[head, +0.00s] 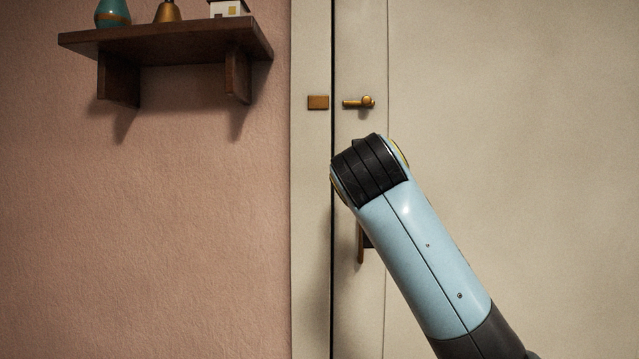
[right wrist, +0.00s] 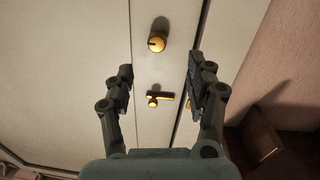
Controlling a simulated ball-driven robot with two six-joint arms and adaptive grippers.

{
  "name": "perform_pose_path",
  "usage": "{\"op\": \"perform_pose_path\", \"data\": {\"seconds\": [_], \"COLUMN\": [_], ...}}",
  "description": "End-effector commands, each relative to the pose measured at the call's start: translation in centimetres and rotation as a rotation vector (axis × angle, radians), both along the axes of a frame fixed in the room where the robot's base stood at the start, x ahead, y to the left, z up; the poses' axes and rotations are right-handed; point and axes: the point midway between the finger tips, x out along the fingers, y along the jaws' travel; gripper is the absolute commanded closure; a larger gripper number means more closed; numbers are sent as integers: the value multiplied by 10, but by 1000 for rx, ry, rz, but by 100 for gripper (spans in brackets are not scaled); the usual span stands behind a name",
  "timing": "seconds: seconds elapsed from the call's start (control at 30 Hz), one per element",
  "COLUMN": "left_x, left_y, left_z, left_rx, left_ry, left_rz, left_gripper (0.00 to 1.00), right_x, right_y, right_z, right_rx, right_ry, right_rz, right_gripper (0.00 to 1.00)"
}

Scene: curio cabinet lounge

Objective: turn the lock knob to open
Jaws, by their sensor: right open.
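A round brass knob (right wrist: 157,43) with a dark line across its face is on the pale door (right wrist: 170,68) in the right wrist view. It appears to be the lock knob; my arm seems to hide it in the head view. A small brass bolt (right wrist: 158,97) sits nearby, also visible in the head view (head: 360,102). My right gripper (right wrist: 160,64) is open and empty, its fingers spread either side of the knob's line, apart from it. In the head view my right arm hides these fingers. My left gripper is not in view.
A brass strike plate (head: 318,102) is on the frame, across a dark gap from the bolt. A vertical pull handle (head: 360,246) is partly hidden behind my arm. A dark wooden shelf (head: 165,43) with ornaments juts from the pink wall at left.

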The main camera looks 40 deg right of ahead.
Motion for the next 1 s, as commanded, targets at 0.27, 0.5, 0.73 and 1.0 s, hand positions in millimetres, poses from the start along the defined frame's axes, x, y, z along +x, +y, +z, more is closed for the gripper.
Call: {"op": "perform_pose_path", "data": {"seconds": [0.27,0.5,0.73,1.0], "left_x": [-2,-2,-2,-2], "left_y": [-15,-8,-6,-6], "left_z": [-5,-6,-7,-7], "left_rx": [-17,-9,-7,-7], "left_ry": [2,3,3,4], "left_rz": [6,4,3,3], "left_gripper": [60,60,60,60], "right_x": [17,52,76,82], "right_y": [-14,-48,-70,-76], "right_z": [10,10,9,9], "right_rx": [-6,-6,-4,-1], "right_ry": [-22,-22,-23,-23], "right_rz": [-2,-2,-1,1], "right_gripper": [45,45,45,45]}}
